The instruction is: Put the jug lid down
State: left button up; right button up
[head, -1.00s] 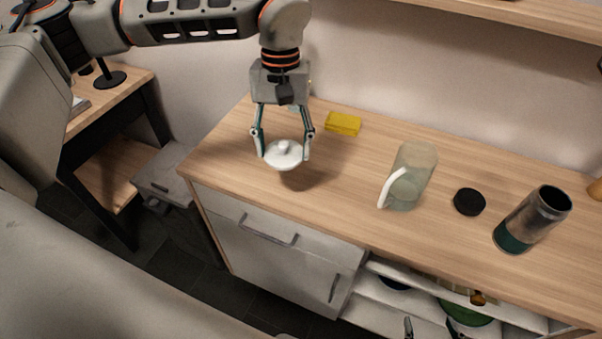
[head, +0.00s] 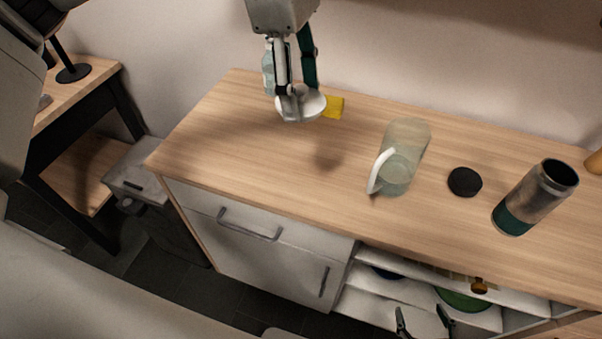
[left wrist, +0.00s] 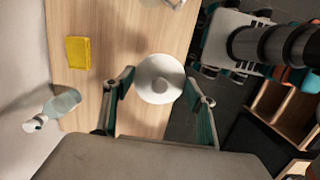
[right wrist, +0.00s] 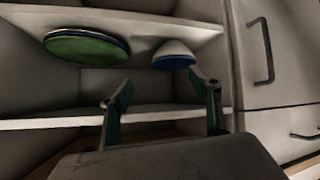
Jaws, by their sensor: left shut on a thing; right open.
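The jug lid (head: 303,106) is white and round with a knob. My left gripper (head: 296,92) is shut on it and holds it above the left part of the wooden counter, with its shadow below. In the left wrist view the lid (left wrist: 160,80) sits between the fingertips (left wrist: 160,88). The clear jug (head: 408,150) with a white handle stands uncovered on the counter, right of the lid. My right gripper (head: 425,322) is open and empty, low in front of the cabinet shelves; its fingers also show in the right wrist view (right wrist: 160,95).
A yellow block (head: 335,107) lies behind the lid, near a clear bottle (left wrist: 62,104). A black disc (head: 465,181) and a steel-and-green canister (head: 535,197) stand right of the jug. The counter (head: 230,140) is bare at front left. Shelves below hold a green dish (right wrist: 85,47) and a bowl (right wrist: 174,55).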

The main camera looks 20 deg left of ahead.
pick_arm(q)
jog(key=b, duration=0.1)
send_over(303, 179)
jog(key=f, duration=1.3)
jog(key=shift+a+f, duration=0.3)
jog(key=shift+f, duration=0.85)
jog(key=shift+f+b, duration=0.4)
jog(key=shift+f, duration=1.5)
jog(key=shift+f, duration=0.15)
jog(key=o, duration=0.9)
